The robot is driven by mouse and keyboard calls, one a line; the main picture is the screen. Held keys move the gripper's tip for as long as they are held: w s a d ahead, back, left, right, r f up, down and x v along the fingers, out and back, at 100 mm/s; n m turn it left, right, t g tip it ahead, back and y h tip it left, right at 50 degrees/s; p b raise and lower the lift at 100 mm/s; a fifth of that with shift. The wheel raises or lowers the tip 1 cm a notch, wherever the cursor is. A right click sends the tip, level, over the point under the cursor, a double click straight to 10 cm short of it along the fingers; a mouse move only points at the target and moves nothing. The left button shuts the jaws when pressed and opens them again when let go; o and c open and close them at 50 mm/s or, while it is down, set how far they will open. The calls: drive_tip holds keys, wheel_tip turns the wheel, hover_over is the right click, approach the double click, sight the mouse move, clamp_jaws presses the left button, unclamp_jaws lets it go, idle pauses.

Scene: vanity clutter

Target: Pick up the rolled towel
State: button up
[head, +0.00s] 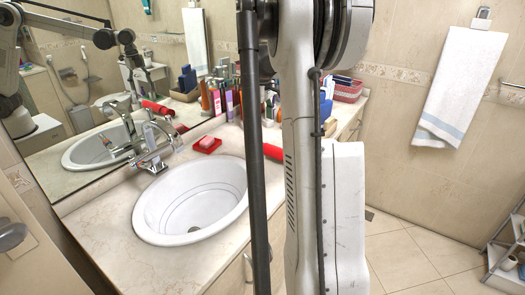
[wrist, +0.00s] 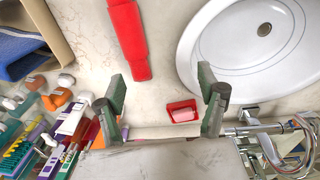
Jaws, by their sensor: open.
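The rolled towel (wrist: 128,40) is a red roll lying on the counter at the top of the wrist view, left of the sink. In the head view only a red piece of it (head: 272,152) shows beside my arm, which hides the rest. My gripper (wrist: 161,82) is open and empty in the wrist view. The towel's near end lies just beyond the left fingertip in the picture, not between the fingers. In the head view my gripper is hidden behind my arm.
The sink (wrist: 258,35) and chrome faucet (wrist: 262,125) lie at the right. A red soap dish (wrist: 182,111) sits near the right finger. Several bottles and tubes (wrist: 65,130) crowd the left. A tan box with blue cloth (wrist: 35,45) is at upper left. A mirror (head: 95,80) backs the counter.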

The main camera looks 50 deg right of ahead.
approach(271, 150)
wheel_tip(271, 150, up, 2)
drive_tip(key=s+d, duration=0.2)
drive_tip(key=d, duration=0.1)
drive_tip(key=shift+g+y, duration=0.3)
wheel_tip(271, 150, down, 8)
drive_tip(key=shift+f+p, duration=0.15)
drive_tip(key=shift+p, duration=0.4)
drive_tip(key=f, duration=0.3)
drive_tip(key=w+f+p, duration=0.1)
drive_tip(key=shift+a+f, duration=0.2)
drive_tip(key=shift+a, duration=0.15)
drive_tip(key=shift+s+f, duration=0.1)
drive_tip(key=shift+f, duration=0.35)
drive_tip(key=c, duration=1.4)
drive_tip(key=shift+r, duration=0.1)
